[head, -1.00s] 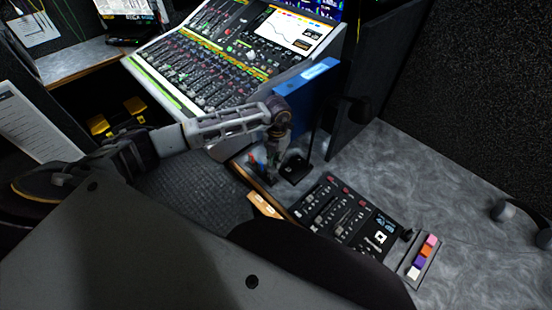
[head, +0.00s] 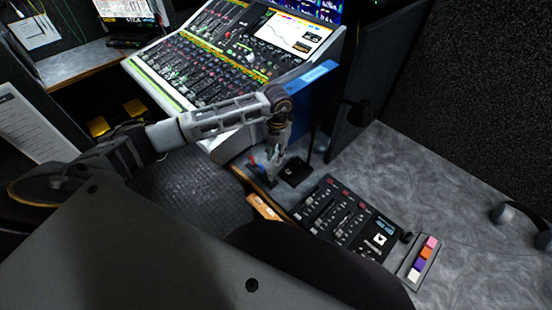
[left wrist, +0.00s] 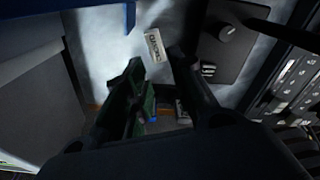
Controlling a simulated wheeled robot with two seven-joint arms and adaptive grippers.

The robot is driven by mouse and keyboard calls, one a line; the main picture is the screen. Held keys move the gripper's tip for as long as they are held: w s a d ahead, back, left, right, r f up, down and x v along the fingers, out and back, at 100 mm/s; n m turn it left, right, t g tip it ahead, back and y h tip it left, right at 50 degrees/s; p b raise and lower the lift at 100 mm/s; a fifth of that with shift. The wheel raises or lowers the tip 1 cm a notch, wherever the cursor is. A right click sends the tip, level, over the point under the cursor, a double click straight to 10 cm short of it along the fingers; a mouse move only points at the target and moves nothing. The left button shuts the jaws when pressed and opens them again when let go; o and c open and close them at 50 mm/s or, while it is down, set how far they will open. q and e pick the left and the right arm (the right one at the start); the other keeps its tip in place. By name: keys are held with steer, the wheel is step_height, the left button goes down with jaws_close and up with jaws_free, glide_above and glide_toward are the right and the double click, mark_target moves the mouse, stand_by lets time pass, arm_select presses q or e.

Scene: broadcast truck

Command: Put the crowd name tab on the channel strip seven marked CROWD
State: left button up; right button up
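A small white tab (left wrist: 154,45) with dark lettering that seems to read CROWD lies on the grey desktop in the left wrist view. My left gripper (left wrist: 156,58) is open, its two fingers apart with nothing between them; the tab is just beyond the fingertips. In the head view my left gripper (head: 274,157) points down near the desk's front edge, and the tab cannot be made out there. The mixing console (head: 190,65) with its rows of faders stands behind and left of the gripper. I cannot pick out strip seven. My right gripper is not in view.
A black square stand base (head: 295,171) is close right of the gripper. A blue upright box (head: 312,88) stands behind it. A black control panel (head: 345,222) and a row of coloured blocks (head: 422,258) lie to the right.

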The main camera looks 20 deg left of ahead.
arm_select(q)
step_height(320, 180, up, 8)
steer(key=shift+w+f, duration=0.15)
steer(key=shift+w, duration=0.05)
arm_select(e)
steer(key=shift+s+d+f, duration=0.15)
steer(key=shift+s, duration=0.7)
